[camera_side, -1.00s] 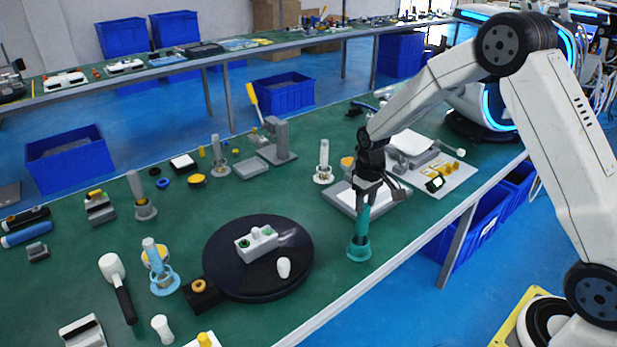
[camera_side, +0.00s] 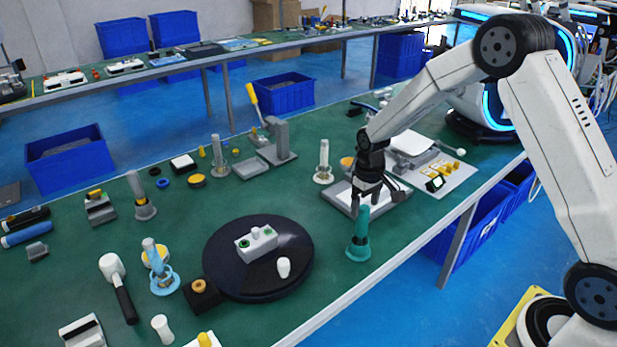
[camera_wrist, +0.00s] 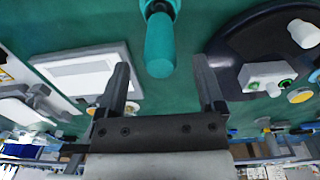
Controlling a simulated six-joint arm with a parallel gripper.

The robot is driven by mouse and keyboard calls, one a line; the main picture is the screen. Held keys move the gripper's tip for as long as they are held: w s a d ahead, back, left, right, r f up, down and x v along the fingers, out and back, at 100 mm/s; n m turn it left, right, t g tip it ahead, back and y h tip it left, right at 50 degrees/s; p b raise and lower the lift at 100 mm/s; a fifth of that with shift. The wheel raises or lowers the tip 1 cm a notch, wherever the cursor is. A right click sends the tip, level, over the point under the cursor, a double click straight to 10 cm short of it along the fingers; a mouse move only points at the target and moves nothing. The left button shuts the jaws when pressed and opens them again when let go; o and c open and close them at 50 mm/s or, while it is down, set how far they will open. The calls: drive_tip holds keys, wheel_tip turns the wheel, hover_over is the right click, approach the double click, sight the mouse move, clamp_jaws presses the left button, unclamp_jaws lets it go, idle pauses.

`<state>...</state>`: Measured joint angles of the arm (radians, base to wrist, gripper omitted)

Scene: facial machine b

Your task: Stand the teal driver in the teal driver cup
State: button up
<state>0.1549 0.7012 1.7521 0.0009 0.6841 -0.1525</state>
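The teal driver (camera_side: 362,222) stands upright in the teal driver cup (camera_side: 357,249) near the table's front edge, right of the black turntable. In the wrist view the driver (camera_wrist: 160,48) points toward the camera, with part of the teal cup (camera_wrist: 158,6) at the top edge. My gripper (camera_side: 370,205) is just above and beside the driver's top. In the wrist view my gripper (camera_wrist: 164,78) is open, its two fingers wide apart with nothing between the tips. The driver's end lies just beyond them.
The black turntable (camera_side: 225,262) carries a grey block (camera_side: 257,243) and a white piece (camera_side: 284,267). A grey-framed white tray (camera_side: 342,200) lies behind my gripper. A blue driver in its cup (camera_side: 163,280) stands left of the turntable. Green table is bare around the teal cup.

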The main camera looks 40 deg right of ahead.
drive_tip(key=shift+r, duration=3.9)
drive_tip(key=shift+s, duration=0.15)
drive_tip(key=s+a+t, duration=0.1)
drive_tip(key=s+a, duration=0.2)
drive_tip(key=s, duration=0.6)
drive_tip(key=s+a+t, duration=0.1)
drive_tip(key=s+a, duration=0.3)
drive_tip(key=s, duration=0.4)
drive_tip(key=shift+s+f+t, duration=0.25)
drive_tip(key=shift+s+t, duration=0.05)
drive_tip(key=shift+s, duration=0.1)
drive_tip(key=shift+a, duration=0.1)
